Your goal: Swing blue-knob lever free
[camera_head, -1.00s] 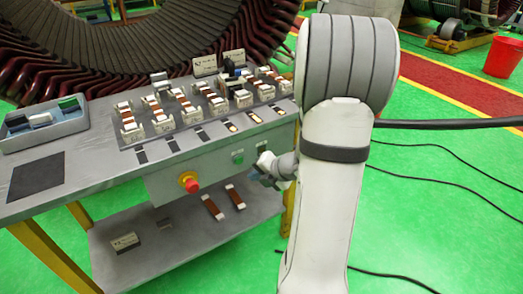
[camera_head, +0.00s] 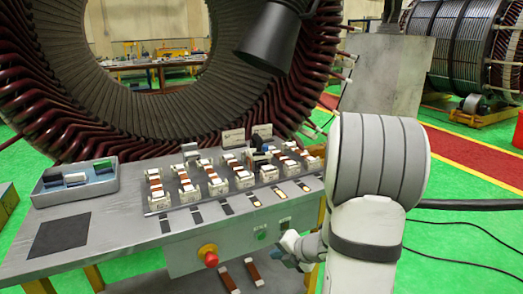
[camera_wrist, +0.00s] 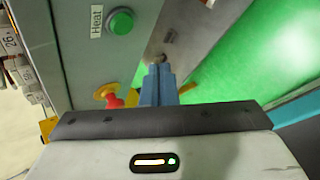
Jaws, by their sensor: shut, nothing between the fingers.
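A row of several clamp fixtures (camera_head: 213,183) holding white and brown pieces stands on the grey bench in the head view. A small dark-blue part (camera_head: 263,141) shows at the back of the row; I cannot tell whether it is the blue-knob lever, and no lever is clear. My gripper (camera_head: 284,259) hangs low in front of the bench's front panel, away from the fixtures. In the wrist view its blue fingers (camera_wrist: 158,82) are together and empty, beside the panel with the green button (camera_wrist: 121,21) and the red knob (camera_wrist: 114,102).
The bench (camera_head: 130,220) carries a tray (camera_head: 76,185) of coloured blocks and a dark mat (camera_head: 59,236) at left. A red emergency button (camera_head: 208,254) juts from the front panel. A large stator ring (camera_head: 70,95) and a black lamp-like cylinder (camera_head: 268,38) stand behind.

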